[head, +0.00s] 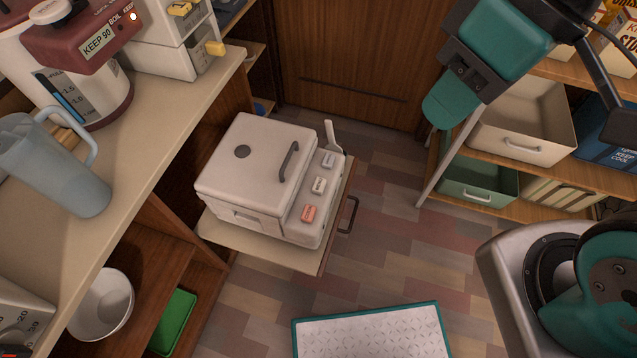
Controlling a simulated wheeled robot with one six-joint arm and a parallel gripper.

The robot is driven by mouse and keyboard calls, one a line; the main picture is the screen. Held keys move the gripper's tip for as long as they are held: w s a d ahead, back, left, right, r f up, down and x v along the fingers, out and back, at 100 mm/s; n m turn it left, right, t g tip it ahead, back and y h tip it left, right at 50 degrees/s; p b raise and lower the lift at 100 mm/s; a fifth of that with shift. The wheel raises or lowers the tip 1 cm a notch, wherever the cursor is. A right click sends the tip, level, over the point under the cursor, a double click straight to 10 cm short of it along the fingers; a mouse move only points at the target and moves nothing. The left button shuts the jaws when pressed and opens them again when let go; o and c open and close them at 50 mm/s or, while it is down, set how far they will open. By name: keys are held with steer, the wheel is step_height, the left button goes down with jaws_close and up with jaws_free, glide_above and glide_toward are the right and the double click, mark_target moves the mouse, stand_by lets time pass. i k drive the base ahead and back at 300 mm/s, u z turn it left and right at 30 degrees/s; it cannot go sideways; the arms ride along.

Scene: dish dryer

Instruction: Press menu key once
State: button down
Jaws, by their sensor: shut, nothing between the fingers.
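The dish dryer (255,165) is a white box with a dark grey lid handle. It sits on a pulled-out shelf below the counter. Its sloped right-hand panel carries three keys in a row: a pale upper key (328,160), a pale middle key (319,185) and a red lower key (309,213). The key labels are too small to read, so I cannot tell which is the menu key. My gripper (450,106), with a teal tip, is shut and empty. In the picture it is up and right of the dryer, clear of the keys.
A small white lever (332,136) stands up at the panel's far end. The counter (165,135) at left holds a red-and-white kettle (85,50) and a blue pitcher (55,165). Shelves with bins (525,120) stand at right.

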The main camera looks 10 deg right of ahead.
mark_target(320, 184)
steer(key=z, duration=1.45)
steer(key=k, duration=1.15)
steer(key=u, duration=1.25)
steer(key=i, duration=0.5)
